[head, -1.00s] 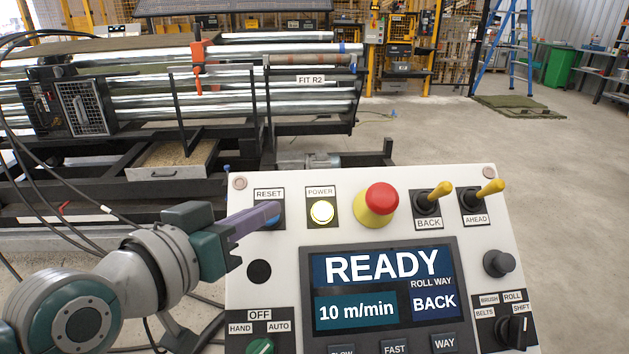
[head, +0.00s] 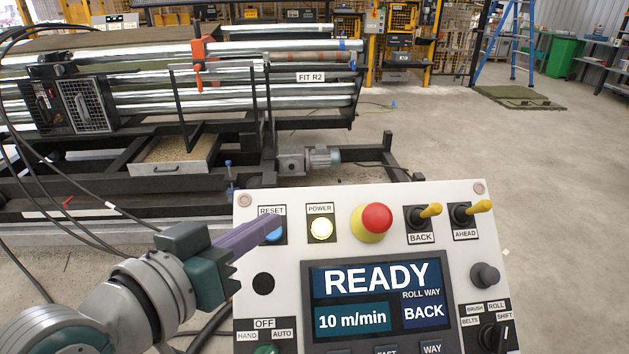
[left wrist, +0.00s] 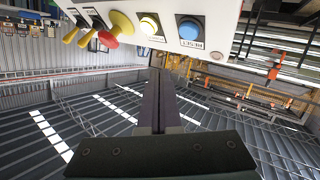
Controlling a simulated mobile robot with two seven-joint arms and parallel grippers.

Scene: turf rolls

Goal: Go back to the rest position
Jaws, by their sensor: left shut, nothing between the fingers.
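My left gripper (head: 279,226) comes in from the left, its long dark fingers shut and empty. In the head view its tips overlap the blue RESET button (head: 274,237) at the panel's upper left. In the left wrist view the fingers (left wrist: 157,72) point up the picture, and the tips look apart from the blue button (left wrist: 190,29), which is uncovered. The white control panel (head: 390,195) has a screen (head: 378,300) reading READY, 10 m/min, ROLL WAY BACK. My right gripper is not in view.
The panel also has a lit POWER button (head: 321,228), a red stop button (head: 375,219) and yellow-handled BACK (head: 429,211) and AHEAD (head: 479,207) switches. The roller machine (head: 200,110) stands behind, with loose cables at left. Open concrete floor (head: 560,190) lies to the right.

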